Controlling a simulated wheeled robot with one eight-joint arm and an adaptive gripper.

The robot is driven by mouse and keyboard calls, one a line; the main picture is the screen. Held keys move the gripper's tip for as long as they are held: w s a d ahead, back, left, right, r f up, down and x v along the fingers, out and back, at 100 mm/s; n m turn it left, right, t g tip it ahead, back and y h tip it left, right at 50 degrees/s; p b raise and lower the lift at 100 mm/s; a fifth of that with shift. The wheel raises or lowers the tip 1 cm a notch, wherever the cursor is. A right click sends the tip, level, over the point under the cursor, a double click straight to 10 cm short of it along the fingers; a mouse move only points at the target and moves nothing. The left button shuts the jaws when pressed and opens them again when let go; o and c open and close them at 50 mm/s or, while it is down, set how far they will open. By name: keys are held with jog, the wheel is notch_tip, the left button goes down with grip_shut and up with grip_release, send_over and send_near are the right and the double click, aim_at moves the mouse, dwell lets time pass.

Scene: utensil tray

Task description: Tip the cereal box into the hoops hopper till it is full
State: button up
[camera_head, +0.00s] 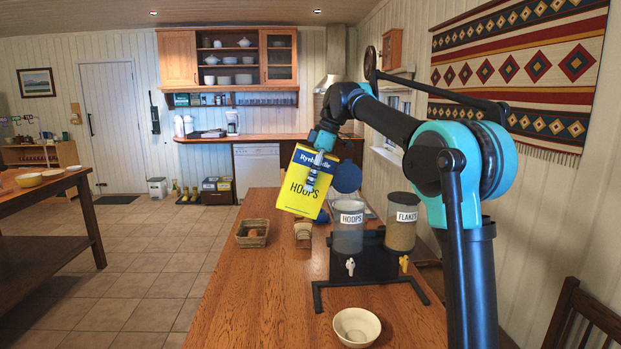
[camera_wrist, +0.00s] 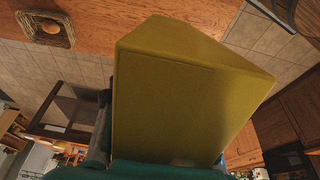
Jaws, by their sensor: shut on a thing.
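The yellow cereal box (camera_head: 297,203), with a blue top band and the word HOOPS, is held tilted above the table, up and left of the hoops hopper. My gripper (camera_head: 313,172) is shut on it. In the wrist view the box (camera_wrist: 180,100) fills the middle, and its opening cannot be made out. The hoops hopper (camera_head: 348,238) is a clear cylinder with a HOOPS label on a black stand; it looks grey and empty, though its inside is unclear. No cereal is seen falling. A dark blue round piece (camera_head: 347,178) shows above the hopper.
The flakes hopper (camera_head: 401,236), filled with tan cereal, stands right of the hoops hopper. A cream bowl (camera_head: 357,326) sits in front of the stand. The table's left front is clear.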

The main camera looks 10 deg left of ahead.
jog(key=shift+d+r+g+y, duration=0.25)
jog(key=shift+g+y, duration=0.2)
jog(key=shift+y, duration=1.9)
jog(key=shift+d+r+g+y, duration=0.2)
jog(key=shift+r+g+y, duration=0.25)
jog(key=shift+y, duration=1.85)
jog(key=shift+d+r+g+y, duration=0.2)
jog(key=shift+g+y, duration=0.3)
jog(key=shift+y, duration=1.85)
dwell(1.0)
